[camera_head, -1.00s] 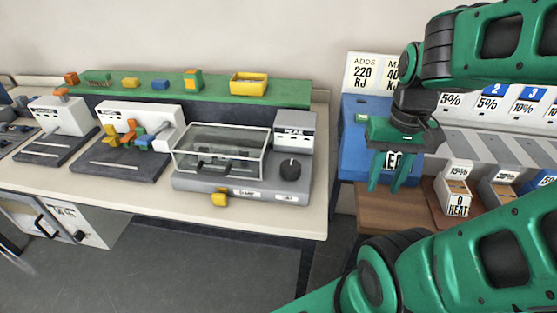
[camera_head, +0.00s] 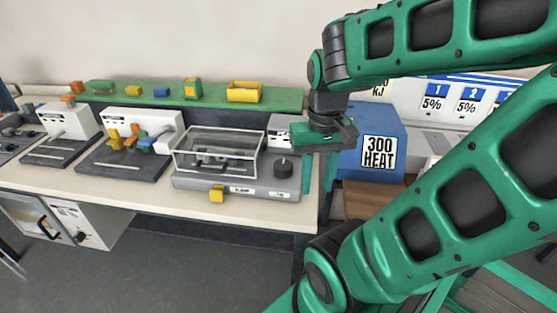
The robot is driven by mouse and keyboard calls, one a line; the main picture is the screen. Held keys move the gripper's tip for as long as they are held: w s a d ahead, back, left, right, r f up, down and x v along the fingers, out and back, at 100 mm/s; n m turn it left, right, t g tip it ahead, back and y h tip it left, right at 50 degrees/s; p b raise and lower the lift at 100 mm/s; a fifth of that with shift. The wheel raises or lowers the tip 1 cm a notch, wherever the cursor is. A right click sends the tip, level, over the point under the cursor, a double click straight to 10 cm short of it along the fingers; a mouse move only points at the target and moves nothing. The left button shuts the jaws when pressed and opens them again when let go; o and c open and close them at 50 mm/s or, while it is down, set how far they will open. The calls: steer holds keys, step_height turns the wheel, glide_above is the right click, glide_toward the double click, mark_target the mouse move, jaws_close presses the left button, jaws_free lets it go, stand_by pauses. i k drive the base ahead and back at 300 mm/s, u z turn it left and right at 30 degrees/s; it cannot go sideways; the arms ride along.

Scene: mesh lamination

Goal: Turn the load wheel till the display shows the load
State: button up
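The load wheel appears to be the dark round knob (camera_head: 283,168) on the right end of the grey machine with a clear cover (camera_head: 220,148). The display is on the white box (camera_head: 281,131) behind the knob; my gripper partly hides it and its reading cannot be made out. My gripper (camera_head: 320,172) is open and empty, fingers pointing down, to the right of the knob and apart from it.
A blue box marked 300 HEAT (camera_head: 378,150) stands right of my gripper. A green shelf (camera_head: 170,97) with small coloured parts runs behind. The bench front edge (camera_head: 150,209) is clear.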

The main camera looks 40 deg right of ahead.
mark_target(283, 168)
steer(key=z, duration=0.05)
steer(key=k, duration=1.1)
steer(key=z, duration=0.45)
steer(key=i, duration=1)
steer(key=u, duration=0.05)
